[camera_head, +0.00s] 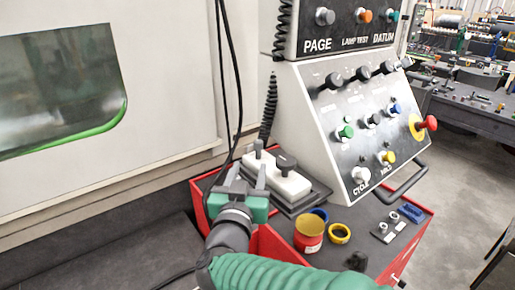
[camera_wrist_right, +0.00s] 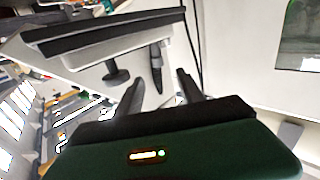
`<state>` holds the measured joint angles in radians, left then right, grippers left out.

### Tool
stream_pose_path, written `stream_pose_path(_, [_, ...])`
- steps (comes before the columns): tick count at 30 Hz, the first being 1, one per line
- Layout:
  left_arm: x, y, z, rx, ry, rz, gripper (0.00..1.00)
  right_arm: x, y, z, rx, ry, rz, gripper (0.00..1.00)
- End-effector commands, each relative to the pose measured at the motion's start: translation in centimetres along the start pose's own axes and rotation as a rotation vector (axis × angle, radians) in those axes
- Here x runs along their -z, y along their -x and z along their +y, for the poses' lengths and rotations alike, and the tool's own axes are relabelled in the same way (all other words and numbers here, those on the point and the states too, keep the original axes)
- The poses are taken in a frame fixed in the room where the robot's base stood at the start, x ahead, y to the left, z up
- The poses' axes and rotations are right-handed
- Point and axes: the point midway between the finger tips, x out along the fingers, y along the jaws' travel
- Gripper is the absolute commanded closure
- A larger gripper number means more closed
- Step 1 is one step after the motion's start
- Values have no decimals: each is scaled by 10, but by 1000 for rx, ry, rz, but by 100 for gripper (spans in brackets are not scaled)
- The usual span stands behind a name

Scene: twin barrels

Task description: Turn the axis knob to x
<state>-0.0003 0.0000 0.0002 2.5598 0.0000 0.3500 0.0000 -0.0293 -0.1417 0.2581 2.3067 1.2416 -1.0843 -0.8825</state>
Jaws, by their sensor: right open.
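A white box-shaped pendant (camera_head: 293,186) lies on a dark base on the red cart. A larger black knob (camera_head: 286,161) and a smaller black knob (camera_head: 258,146) stand up from it; I cannot read which is the axis knob or where either points. My right gripper (camera_head: 247,174) is open at the pendant's left end, its fingers near the smaller knob; contact is unclear. In the right wrist view, the open fingers (camera_wrist_right: 158,92) point toward a black upright piece (camera_wrist_right: 157,75), with a black knob (camera_wrist_right: 117,76) to its left. My left gripper is not in view.
A control panel (camera_head: 315,135) with buttons and switches rises behind the pendant. A red-and-yellow cup (camera_head: 309,236), a yellow ring (camera_head: 340,234) and small blue parts stand on the red cart (camera_head: 268,247). Black cables (camera_head: 236,80) hang behind my right gripper.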

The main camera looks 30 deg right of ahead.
Motion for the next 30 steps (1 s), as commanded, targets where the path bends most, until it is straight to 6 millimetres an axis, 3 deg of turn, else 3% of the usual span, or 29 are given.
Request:
stream_pose_path(6, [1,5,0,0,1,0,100,-1,-63,6,-4,-3,-5,55])
stream_pose_path(12, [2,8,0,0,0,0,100,-2,-103,9,-3,-6,-6,55])
stream_pose_path(23, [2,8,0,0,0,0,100,0,-108,2,1,-3,-1,55])
stream_pose_path(30, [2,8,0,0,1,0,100,-1,-111,5,0,-4,-2,84])
